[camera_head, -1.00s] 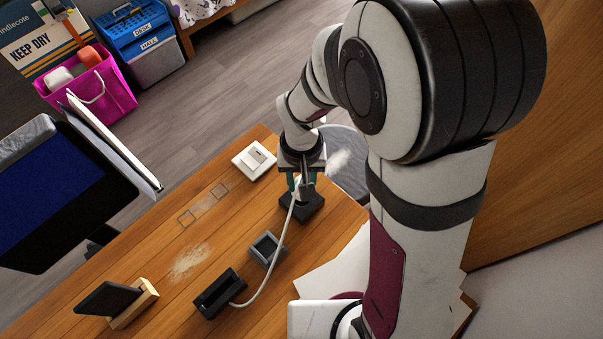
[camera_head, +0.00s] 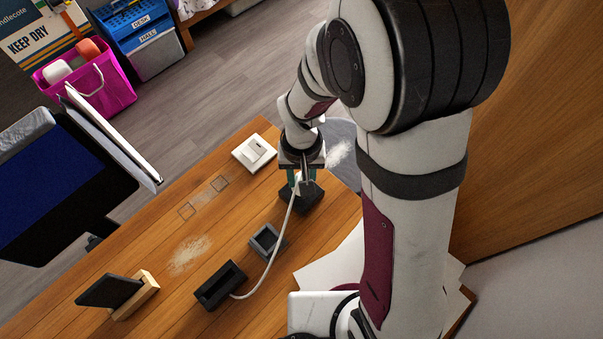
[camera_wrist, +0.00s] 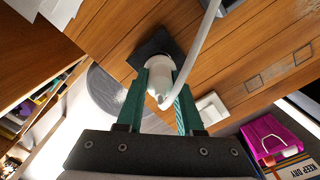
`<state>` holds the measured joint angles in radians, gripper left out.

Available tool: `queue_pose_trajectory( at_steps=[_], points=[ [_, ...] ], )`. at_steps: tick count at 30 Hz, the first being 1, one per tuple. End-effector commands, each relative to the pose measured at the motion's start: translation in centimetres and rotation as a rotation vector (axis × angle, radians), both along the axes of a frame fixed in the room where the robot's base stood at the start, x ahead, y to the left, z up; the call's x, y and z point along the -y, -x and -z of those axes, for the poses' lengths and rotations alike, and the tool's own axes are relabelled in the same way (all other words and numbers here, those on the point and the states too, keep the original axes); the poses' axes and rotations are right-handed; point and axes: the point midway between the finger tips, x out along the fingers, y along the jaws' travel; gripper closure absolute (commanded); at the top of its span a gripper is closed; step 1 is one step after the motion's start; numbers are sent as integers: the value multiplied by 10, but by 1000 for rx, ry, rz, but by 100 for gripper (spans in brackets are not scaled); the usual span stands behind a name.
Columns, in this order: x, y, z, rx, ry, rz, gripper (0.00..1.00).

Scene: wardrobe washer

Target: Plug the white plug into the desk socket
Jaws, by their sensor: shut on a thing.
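The white plug (camera_wrist: 159,76) is between the green fingers of my gripper (camera_wrist: 160,98) in the wrist view, and the gripper is shut on it. Its front end meets the black desk socket (camera_wrist: 151,45); I cannot tell how far in it sits. In the head view my gripper (camera_head: 301,181) is right above the black desk socket (camera_head: 302,198), pointing down. A white cable (camera_head: 282,235) runs from the plug to a black holder block (camera_head: 220,286) on the desk. The fingers and cable partly hide the plug.
A white switch plate (camera_head: 254,152) lies left of the socket. A small grey open box (camera_head: 267,243) is near the cable. A wooden stand with a dark tablet (camera_head: 112,291) and a monitor (camera_head: 50,185) are at left. White papers (camera_head: 335,264) lie beside my arm.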

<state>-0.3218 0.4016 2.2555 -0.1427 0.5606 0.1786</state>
Motion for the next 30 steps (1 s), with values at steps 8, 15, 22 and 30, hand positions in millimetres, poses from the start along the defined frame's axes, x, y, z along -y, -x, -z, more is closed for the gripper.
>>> queue_pose_trajectory(
  at_steps=[8, 15, 22, 30],
  points=[
    [0, 0, 7, 0, 0, 0, 100],
    [0, 0, 13, -2, 1, 1, 100],
    [0, 0, 19, -1, 1, 0, 100],
    [0, 0, 22, 0, 0, 0, 45]
  ],
)
